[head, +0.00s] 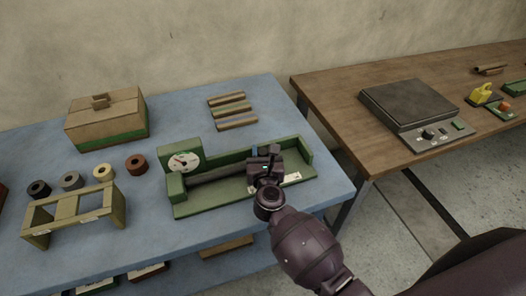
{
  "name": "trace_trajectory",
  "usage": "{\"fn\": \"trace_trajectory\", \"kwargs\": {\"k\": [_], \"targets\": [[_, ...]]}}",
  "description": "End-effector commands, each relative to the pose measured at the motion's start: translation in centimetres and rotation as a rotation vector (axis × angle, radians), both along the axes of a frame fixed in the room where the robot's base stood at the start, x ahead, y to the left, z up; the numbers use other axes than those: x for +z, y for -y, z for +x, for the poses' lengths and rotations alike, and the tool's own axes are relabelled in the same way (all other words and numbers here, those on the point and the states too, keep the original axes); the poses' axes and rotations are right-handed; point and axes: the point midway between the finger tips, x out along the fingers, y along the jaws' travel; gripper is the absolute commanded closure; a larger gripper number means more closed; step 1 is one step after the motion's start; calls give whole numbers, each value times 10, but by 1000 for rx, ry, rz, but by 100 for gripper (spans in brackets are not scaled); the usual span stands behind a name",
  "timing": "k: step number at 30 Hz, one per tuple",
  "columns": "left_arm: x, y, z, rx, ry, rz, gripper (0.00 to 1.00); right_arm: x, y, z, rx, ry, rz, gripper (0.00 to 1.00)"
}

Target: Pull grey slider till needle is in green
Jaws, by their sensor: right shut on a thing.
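A green tray-like fixture (218,196) lies on the blue table, with a white round dial (184,162) at its left end. The dial has a small dark needle and a red mark; which zone the needle points to is too small to tell. A dark grey bar (220,173) runs along the fixture from its left end to my right gripper. My right gripper (264,166) is over the right half of the fixture, shut on what seems to be the grey slider, which it mostly hides. My left gripper is out of view.
A wooden box (106,122), several small rolls and a tan rack (76,211) stand at left. Short rolls (232,110) lie behind the fixture. A wooden table (340,104) at right bears a flat scale-like device (409,103). A floor gap separates the tables.

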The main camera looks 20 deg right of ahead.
Motion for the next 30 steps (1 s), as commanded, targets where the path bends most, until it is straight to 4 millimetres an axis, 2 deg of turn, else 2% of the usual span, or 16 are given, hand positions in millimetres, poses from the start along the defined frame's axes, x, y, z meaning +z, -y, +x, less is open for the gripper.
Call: {"fn": "trace_trajectory", "kwargs": {"k": [2, 7, 15, 23, 24, 28, 30], "targets": [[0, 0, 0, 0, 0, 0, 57, 0, 0, 0, 0, 0, 0, 100], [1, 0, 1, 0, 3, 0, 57, 0, 4, 0, -1, 0, -1, 100], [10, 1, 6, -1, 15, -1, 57, 1, 44, 1, -5, 1, -2, 100], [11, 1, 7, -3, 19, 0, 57, 0, 46, 1, -5, 1, -1, 100], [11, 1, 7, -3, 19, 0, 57, 0, 45, 1, -5, 1, -1, 61], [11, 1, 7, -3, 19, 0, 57, 0, 45, 1, -4, 1, -1, 41], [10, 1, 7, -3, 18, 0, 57, 0, 44, 1, -3, 0, -1, 39]]}}
